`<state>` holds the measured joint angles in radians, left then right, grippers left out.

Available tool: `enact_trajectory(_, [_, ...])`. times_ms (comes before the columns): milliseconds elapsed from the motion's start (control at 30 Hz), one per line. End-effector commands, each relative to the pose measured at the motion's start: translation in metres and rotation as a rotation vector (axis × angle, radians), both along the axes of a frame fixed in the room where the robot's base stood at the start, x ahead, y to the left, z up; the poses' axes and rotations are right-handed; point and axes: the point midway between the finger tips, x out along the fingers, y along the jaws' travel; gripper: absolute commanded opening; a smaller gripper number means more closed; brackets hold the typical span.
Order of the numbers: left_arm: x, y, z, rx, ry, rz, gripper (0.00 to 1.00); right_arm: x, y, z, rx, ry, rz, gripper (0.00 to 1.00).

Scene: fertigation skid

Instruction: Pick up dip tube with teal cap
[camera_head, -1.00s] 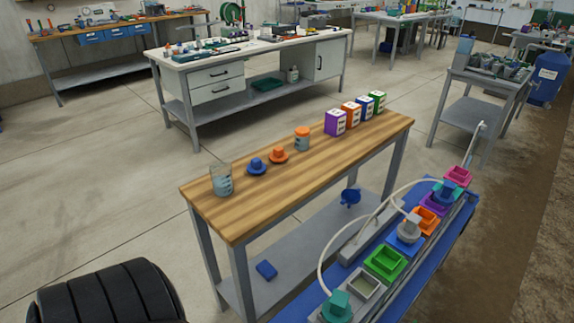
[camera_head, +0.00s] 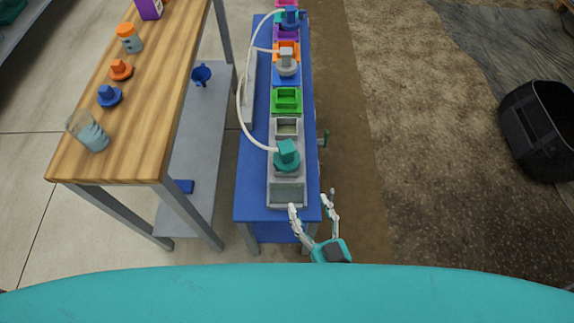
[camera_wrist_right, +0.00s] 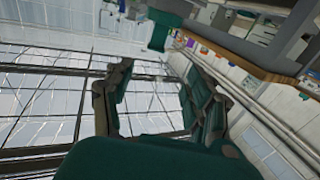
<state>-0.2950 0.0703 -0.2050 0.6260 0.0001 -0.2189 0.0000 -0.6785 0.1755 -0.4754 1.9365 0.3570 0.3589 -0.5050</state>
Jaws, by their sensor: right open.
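Whether a dip tube runs down below the cap is hidden. My right gripper (camera_head: 312,204) is open and empty, at the near right edge of the bench, nearer to me than the cap and apart from it. Its open fingers (camera_wrist_right: 157,72) also show in the right wrist view, with no cap between them. My left gripper is not in view.
Beyond the cap are a grey holder (camera_head: 287,127), a green holder (camera_head: 287,100) and a grey cap (camera_head: 287,64). A wooden table (camera_head: 140,105) on the left bears a beaker (camera_head: 88,131) and coloured caps. A black bin (camera_head: 540,128) stands right; the floor between is clear.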

Motion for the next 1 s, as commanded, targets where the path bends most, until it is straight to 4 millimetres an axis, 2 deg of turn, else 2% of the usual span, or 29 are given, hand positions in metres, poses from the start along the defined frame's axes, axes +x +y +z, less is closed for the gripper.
enact_trajectory(400, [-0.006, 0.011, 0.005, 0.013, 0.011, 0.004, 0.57, 0.084, 0.031, 0.001, 0.002, -0.002, 0.0, 0.56])
enact_trajectory(500, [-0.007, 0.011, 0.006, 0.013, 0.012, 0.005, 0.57, 0.096, 0.035, 0.0, 0.001, 0.0, 0.001, 0.56])
enact_trajectory(733, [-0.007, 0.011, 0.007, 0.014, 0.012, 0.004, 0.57, 0.111, 0.039, 0.001, 0.0, 0.0, 0.001, 0.56])
enact_trajectory(1000, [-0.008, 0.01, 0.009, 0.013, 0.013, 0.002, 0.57, 0.149, 0.046, 0.0, -0.002, 0.002, 0.001, 0.56])
